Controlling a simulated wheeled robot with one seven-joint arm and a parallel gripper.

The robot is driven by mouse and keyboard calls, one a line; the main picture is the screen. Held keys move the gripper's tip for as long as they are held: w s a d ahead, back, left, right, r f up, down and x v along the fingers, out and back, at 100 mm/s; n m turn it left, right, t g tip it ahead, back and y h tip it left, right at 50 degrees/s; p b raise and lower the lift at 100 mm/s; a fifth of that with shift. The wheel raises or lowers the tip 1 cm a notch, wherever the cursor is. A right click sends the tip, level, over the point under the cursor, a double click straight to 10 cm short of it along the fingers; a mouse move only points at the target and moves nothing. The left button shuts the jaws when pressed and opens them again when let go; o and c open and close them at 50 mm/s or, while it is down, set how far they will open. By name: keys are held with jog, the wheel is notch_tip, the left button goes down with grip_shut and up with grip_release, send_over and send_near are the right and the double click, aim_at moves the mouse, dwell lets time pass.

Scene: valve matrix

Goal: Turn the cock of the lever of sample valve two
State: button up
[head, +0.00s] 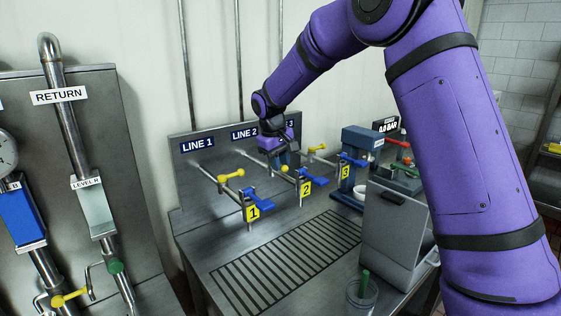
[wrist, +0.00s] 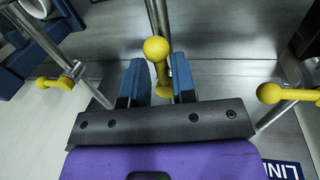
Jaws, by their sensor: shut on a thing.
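The sample valve two tap, on the middle pipe under the LINE 2 sign (head: 244,133), has a yellow lever (head: 285,169) and a yellow tag "2" (head: 306,189) with a blue handle at its outer end. My gripper (head: 281,158) reaches down onto this lever from behind and above. In the wrist view the yellow lever (wrist: 157,50) stands between the two blue fingers of my gripper (wrist: 160,82), and they are shut on it. Its round knob sticks out past the fingertips. Part of the lever is hidden by my gripper in the head view.
Valve one's yellow lever (head: 231,175) stands to the left and valve three's yellow lever (head: 318,148) to the right, both near my gripper. A drain grate (head: 285,255) lies below. A grey box (head: 392,225) and a cup (head: 361,294) stand at the right front.

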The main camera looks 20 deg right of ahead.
dwell(0.4)
jog(key=o, duration=0.7)
jog(key=shift+r, duration=0.15)
notch_tip(320, 180, up, 10)
jog(key=a, duration=0.2)
jog(key=shift+s+r, duration=0.2)
jog(key=shift+s, duration=0.15)
